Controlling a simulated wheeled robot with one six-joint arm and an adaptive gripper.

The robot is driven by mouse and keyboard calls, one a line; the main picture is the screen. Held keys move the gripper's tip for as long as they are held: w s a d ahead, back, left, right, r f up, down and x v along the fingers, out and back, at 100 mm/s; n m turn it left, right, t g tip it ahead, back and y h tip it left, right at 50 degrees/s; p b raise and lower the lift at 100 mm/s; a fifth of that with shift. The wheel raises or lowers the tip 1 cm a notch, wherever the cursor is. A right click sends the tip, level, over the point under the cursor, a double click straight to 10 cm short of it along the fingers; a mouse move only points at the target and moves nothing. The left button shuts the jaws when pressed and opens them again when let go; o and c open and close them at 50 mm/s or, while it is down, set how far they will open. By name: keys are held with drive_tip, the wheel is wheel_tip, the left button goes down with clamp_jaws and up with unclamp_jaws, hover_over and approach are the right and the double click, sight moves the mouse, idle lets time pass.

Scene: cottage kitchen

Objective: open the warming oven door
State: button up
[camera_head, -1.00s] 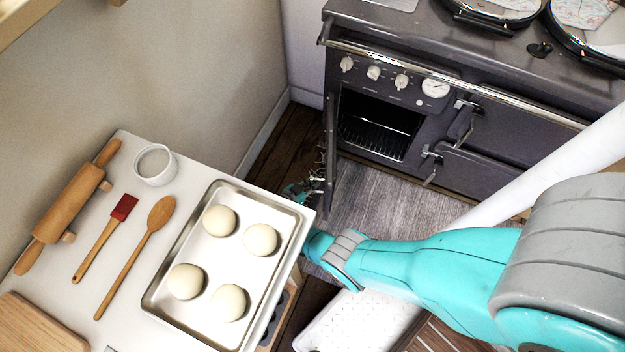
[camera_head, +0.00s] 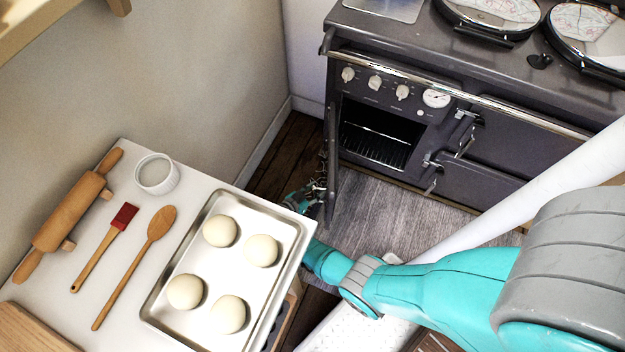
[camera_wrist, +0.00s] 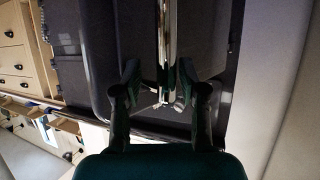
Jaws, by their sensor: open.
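The open oven door (camera_head: 331,150) stands swung out from the left oven compartment (camera_head: 378,137) and shows nearly edge-on in the head view. The compartment is open to view with a wire rack inside. My gripper (camera_head: 305,195) is low on the left side of the door, partly hidden by the tray and counter. In the wrist view my gripper (camera_wrist: 158,80) is open, with one finger on each side of a bright upright metal bar (camera_wrist: 166,35) in front of a dark panel. Whether the fingers touch it cannot be told.
A counter with a tray (camera_head: 160,330) of dough balls, a rolling pin (camera_head: 70,215), a brush, a spoon and a white ramekin (camera_head: 157,174) is close on the left. The range's other doors (camera_head: 490,180) are shut. Grey floor (camera_head: 385,220) lies before the range.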

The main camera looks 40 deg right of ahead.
drive_tip(key=r, duration=0.5)
drive_tip(key=w+r, duration=0.1)
drive_tip(key=r, duration=0.1)
drive_tip(key=shift+r, duration=0.2)
